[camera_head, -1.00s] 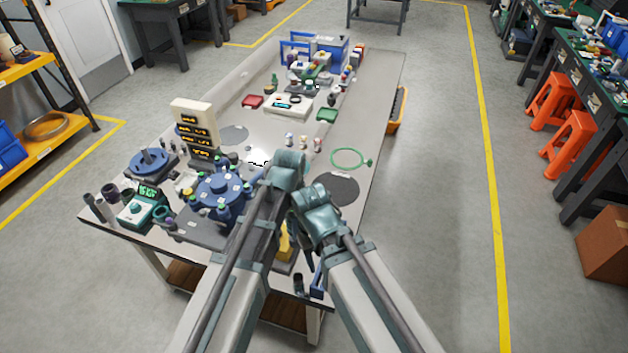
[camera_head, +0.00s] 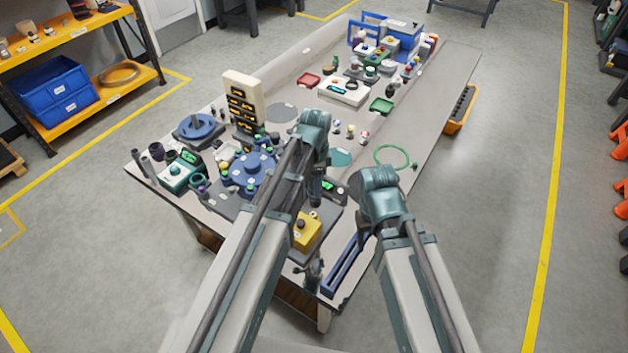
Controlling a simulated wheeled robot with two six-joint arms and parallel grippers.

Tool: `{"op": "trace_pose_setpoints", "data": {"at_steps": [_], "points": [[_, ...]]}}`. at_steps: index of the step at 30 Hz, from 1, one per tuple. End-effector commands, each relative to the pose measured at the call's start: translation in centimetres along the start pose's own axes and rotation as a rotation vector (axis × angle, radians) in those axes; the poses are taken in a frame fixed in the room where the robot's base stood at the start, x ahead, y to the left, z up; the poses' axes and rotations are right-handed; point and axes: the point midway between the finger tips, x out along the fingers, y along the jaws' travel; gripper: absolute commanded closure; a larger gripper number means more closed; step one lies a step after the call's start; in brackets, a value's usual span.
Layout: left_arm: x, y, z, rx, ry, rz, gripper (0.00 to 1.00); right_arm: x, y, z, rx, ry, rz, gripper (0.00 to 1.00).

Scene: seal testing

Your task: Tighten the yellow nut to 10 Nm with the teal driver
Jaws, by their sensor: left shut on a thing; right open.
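My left gripper (camera_head: 316,190) points down over the near part of the table, right of the blue round fixture (camera_head: 253,172). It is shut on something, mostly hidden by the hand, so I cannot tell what. The fixture carries several small coloured pieces around its rim; they are too small to single out the yellow nut surely. A teal unit with a green display (camera_head: 178,176) stands left of the fixture; I cannot make out the teal driver. My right gripper (camera_head: 361,232) is open near the table's right front edge, largely hidden behind its wrist.
A yellow box (camera_head: 307,232) sits on a dark plate below my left gripper. A blue tray (camera_head: 345,265) lies at the front edge. A cream display tower (camera_head: 243,100) stands behind the fixture.

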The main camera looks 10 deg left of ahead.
Motion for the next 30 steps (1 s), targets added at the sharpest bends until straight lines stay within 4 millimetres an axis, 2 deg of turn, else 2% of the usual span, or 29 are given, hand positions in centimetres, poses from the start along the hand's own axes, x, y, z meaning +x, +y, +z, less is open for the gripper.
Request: {"op": "trace_pose_setpoints", "data": {"at_steps": [3, 11, 24, 30], "points": [[-0.1, -0.4, 0.6, -0.013, 0.000, 0.000, 1.00, -0.1, 0.0, 0.0, 0.000, 0.000, 0.000, 0.40], [0.5, -0.3, 0.5, -0.012, 0.000, 0.000, 1.00, 0.5, 0.0, 0.0, 0.000, 0.000, 0.000, 0.40], [4.1, -0.3, 0.5, -0.011, 0.000, 0.000, 1.00, 4.0, -0.4, -0.2, 0.000, 0.000, 0.000, 0.40], [5.0, -0.3, 0.5, -0.012, 0.000, 0.000, 1.00, 5.0, -0.5, -0.3, 0.000, 0.000, 0.000, 0.40]]}}
